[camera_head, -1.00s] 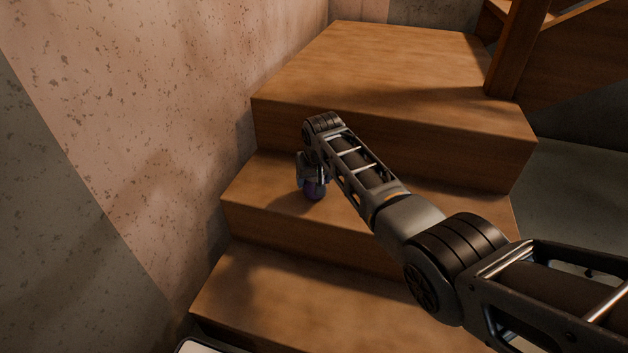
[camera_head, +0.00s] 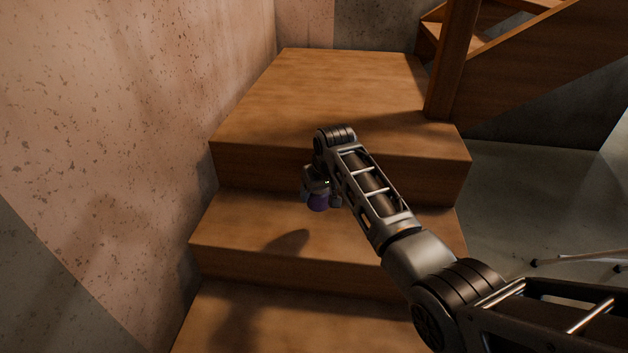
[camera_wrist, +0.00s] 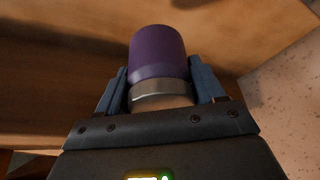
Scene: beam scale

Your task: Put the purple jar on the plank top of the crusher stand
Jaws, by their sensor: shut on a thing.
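The purple jar (camera_head: 318,202) is held in my gripper (camera_head: 320,193) above a wooden stair step in the head view. A shadow lies on the step below and to the left of it. In the wrist view the jar (camera_wrist: 158,55) has a purple body and a metallic band near my gripper (camera_wrist: 161,88), whose two blue-grey fingers close on it from both sides. The crusher stand and its plank top cannot be made out in these frames.
Wooden steps (camera_head: 250,235) rise to a wide landing (camera_head: 330,85). A stained wall (camera_head: 130,130) stands on the left. A wooden post (camera_head: 452,60) and railing are at the upper right. Grey floor (camera_head: 530,200) lies on the right, with thin metal legs (camera_head: 580,259) on it.

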